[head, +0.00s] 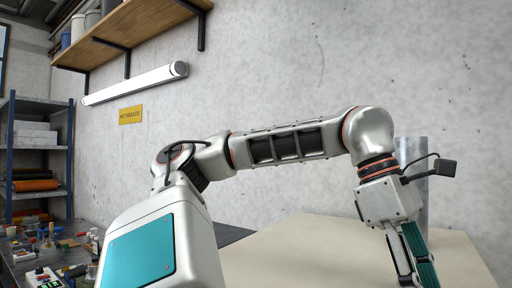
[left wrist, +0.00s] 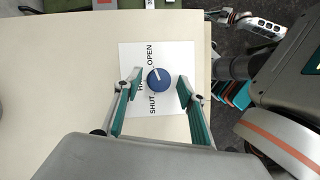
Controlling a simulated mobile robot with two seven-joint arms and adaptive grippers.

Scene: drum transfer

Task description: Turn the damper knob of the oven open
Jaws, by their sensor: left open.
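In the left wrist view the blue round damper knob (left wrist: 162,83) sits on a white square plate (left wrist: 180,51) lettered OPEN and SHUT, with a third word between them partly hidden by a finger. The knob's short white mark points up and slightly left, on the side of the word OPEN. My left gripper (left wrist: 160,78) is open, with one teal-padded finger on each side of the knob and a visible gap to it. In the head view my left gripper (head: 413,258) points down at the lower right, its tips near the frame edge. The knob is not visible there.
A beige surface (head: 290,250) lies under the gripper. A grey metal cylinder (head: 422,215) stands behind my left wrist. A cluttered bench (head: 20,262) and a blue shelf rack (head: 40,145) are at the left. A wall shelf (head: 125,35) hangs high above.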

